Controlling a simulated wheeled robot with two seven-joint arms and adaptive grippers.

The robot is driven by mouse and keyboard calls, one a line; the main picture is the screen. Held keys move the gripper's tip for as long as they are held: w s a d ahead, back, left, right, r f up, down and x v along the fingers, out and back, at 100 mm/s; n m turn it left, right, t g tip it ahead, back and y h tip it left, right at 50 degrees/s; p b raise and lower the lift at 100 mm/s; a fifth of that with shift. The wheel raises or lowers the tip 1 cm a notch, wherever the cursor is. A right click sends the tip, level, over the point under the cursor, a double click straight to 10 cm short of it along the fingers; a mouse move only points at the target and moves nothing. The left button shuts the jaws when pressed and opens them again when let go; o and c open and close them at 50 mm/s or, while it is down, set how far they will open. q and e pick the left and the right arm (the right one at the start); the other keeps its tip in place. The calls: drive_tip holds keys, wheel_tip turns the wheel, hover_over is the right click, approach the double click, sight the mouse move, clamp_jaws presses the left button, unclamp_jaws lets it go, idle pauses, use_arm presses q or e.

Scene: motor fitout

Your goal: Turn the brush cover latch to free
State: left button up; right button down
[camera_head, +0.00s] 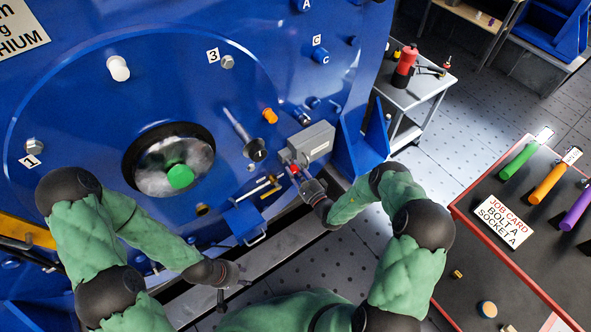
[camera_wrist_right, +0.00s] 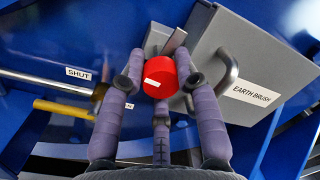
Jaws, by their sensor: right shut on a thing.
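The brush cover latch has a round red knob (camera_wrist_right: 160,76) with a white line, which lies nearly level in the right wrist view. A flat metal tab (camera_wrist_right: 175,41) sticks out above the knob. The grey brush cover (camera_wrist_right: 258,58), marked EARTH BRUSH, is beside it on the right; the cover also shows in the head view (camera_head: 311,142). My right gripper (camera_wrist_right: 160,90) is shut on the red knob, with fingers on both sides and one below. My left gripper (camera_head: 231,287) hangs empty at the lower middle of the head view, its fingers spread.
A SHUT label (camera_wrist_right: 78,73) is left of the knob; another label is mostly hidden by a finger. A curved handle (camera_wrist_right: 229,68) is close to the right finger. The blue motor face (camera_head: 90,90) fills the left. A dark bench (camera_head: 470,255) stands at the right.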

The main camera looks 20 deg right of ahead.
drive_tip(key=shift+w+r+n, duration=0.1)
drive_tip(key=shift+r+n, duration=0.1)
drive_tip(key=shift+n, duration=0.8)
drive_tip(key=shift+a, duration=0.1)
drive_tip(key=c, duration=0.9)
unclamp_jaws()
drive_tip(key=shift+f, duration=0.1)
drive_tip(key=shift+s+f, duration=0.1)
drive_tip(key=shift+s, duration=0.2)
drive_tip(key=v, duration=1.1)
drive_tip(key=shift+s+d, duration=0.2)
drive_tip(key=shift+d, duration=0.05)
